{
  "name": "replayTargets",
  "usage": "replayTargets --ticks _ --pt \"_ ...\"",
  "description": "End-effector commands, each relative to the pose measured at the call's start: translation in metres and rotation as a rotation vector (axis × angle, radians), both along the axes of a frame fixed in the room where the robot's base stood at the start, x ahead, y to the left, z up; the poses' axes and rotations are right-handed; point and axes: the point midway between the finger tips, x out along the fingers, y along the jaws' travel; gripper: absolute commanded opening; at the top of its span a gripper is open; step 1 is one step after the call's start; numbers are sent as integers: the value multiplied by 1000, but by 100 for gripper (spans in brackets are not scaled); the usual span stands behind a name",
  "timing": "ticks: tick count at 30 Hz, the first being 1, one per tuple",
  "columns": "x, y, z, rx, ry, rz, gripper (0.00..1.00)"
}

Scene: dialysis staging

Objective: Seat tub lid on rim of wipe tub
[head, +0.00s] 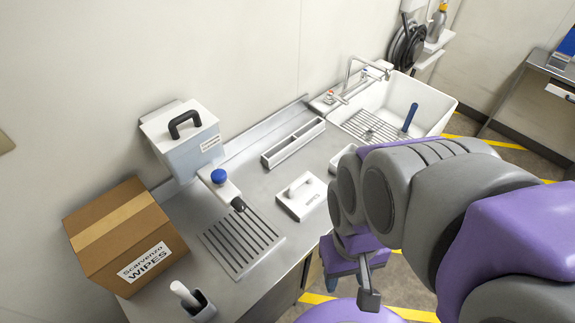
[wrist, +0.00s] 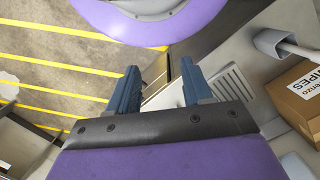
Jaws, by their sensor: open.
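A white square lid with a raised handle (head: 301,196), which looks like the tub lid, lies flat on the steel counter. A white box-shaped vessel (head: 342,158) behind it is partly hidden by my arm; I cannot tell whether it is the wipe tub. A pale tub (head: 197,153) with a white top and black handle stands at the back left against the wall. My gripper (wrist: 159,66) is open and empty in the wrist view, its blue fingers apart. It is off the counter's front side, above the floor, away from the lid.
A cardboard wipes box (head: 126,236) stands at the counter's left end, near a grey holder (head: 199,307). A slotted drain panel (head: 242,243), a blue-topped dispenser (head: 219,178) and a long narrow tray (head: 293,142) occupy the counter. A sink (head: 437,102) lies beyond.

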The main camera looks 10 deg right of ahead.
Motion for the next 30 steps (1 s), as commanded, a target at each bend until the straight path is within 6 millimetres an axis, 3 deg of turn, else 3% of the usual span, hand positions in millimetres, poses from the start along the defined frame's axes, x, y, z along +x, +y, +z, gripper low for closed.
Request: replayTargets --ticks 11,20,30 --pt "24 -3 7 -7 -9 -76 50" --pt "59 2 14 -28 -22 -181 50" --pt "143 -14 21 -58 -59 -405 50"
